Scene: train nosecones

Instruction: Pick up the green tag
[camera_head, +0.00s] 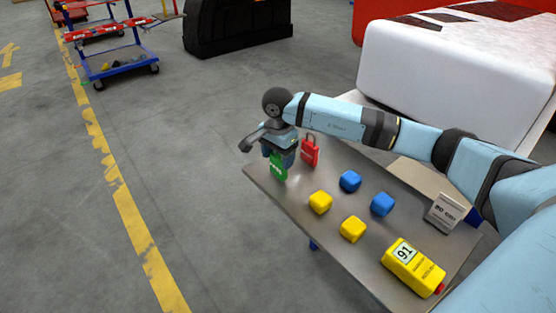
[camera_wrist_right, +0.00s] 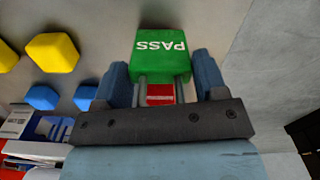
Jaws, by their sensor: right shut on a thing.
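The green tag (camera_head: 278,168) is at the far left corner of the table in the head view. In the right wrist view the green tag (camera_wrist_right: 160,52) shows white "PASS" lettering and sits between the fingers. My right gripper (camera_head: 280,152) is shut on it; the fingers (camera_wrist_right: 162,88) flank the tag's grey shackle. I cannot tell whether the tag is clear of the table. A red padlock-shaped tag (camera_head: 310,153) stands just right of the gripper, and a red patch with a white stripe (camera_wrist_right: 160,94) shows between the fingers. My left gripper is not in view.
The grey table (camera_head: 285,207) also holds yellow cubes (camera_head: 320,202), blue cubes (camera_head: 350,181), a yellow device marked 91 (camera_head: 413,267) and a grey box (camera_head: 444,212). A large white body (camera_head: 450,75) stands behind. The floor left of the table is clear.

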